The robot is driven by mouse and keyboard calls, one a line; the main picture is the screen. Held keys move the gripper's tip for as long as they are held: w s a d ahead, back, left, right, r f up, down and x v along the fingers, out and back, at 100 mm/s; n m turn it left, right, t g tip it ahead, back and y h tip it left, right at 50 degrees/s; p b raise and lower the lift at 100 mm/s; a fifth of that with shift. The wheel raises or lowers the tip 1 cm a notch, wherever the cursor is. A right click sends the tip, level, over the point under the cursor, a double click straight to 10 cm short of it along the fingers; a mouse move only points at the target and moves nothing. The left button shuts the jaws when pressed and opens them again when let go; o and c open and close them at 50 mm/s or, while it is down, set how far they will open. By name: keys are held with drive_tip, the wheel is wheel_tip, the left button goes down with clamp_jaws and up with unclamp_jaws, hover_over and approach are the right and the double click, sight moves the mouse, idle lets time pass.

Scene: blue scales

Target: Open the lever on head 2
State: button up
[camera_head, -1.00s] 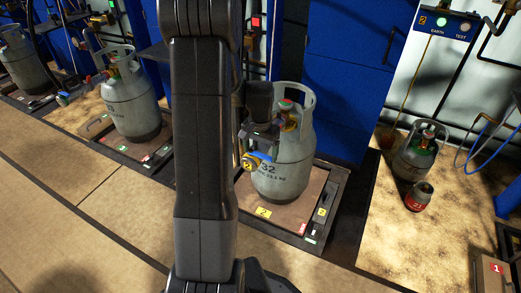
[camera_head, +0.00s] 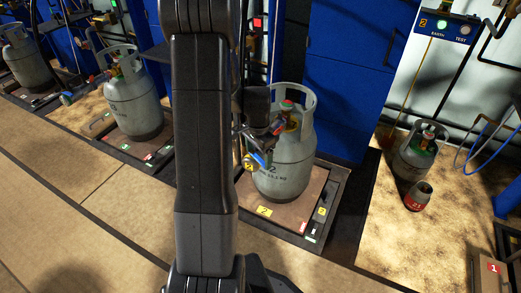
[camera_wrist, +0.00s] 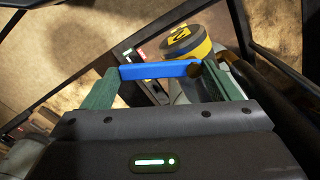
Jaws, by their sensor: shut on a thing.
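The filling head marked 2 (camera_head: 248,164) is yellow and black and sits in front of the grey gas cylinder (camera_head: 285,170) on the scale. In the wrist view, head 2 (camera_wrist: 180,41) is just beyond my fingers. Its blue lever (camera_head: 259,159) slants down to the right in the head view. In the wrist view, the blue lever (camera_wrist: 155,70) spans both green fingertips of my gripper (camera_wrist: 162,74), which is shut on it. In the head view, my gripper (camera_head: 262,140) is at the cylinder's left side and partly hidden by my arm.
The cylinder stands on a scale platform (camera_head: 292,211) with a yellow 2 label. Another grey cylinder (camera_head: 135,103) stands on a scale to the left. A smaller cylinder (camera_head: 412,157) and a red-banded container (camera_head: 418,197) are at the right. A blue cabinet (camera_head: 345,80) stands behind.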

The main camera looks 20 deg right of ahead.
drive_tip(key=m, duration=0.2)
drive_tip(key=a+m+p, duration=0.1)
drive_tip(key=shift+a+r+m, duration=0.1)
drive_tip(key=shift+m, duration=0.3)
drive_tip(key=m, duration=0.1)
drive_tip(key=a+m+p, duration=0.1)
drive_tip(key=m, duration=0.1)
drive_tip(key=shift+w+a+m, duration=0.1)
drive_tip(key=shift+m, duration=0.2)
drive_tip(key=m, duration=0.3)
drive_tip(key=shift+w+a+p, duration=0.25)
drive_tip(key=shift+a+p, duration=0.05)
drive_tip(key=shift+a, duration=0.1)
drive_tip(key=shift+w+a+m, duration=0.15)
drive_tip(key=shift+w+m, duration=0.1)
drive_tip(key=shift+m, duration=0.95)
drive_tip(key=o, duration=1.3)
drive_tip(key=shift+w, duration=0.1)
drive_tip(key=shift+r, duration=0.1)
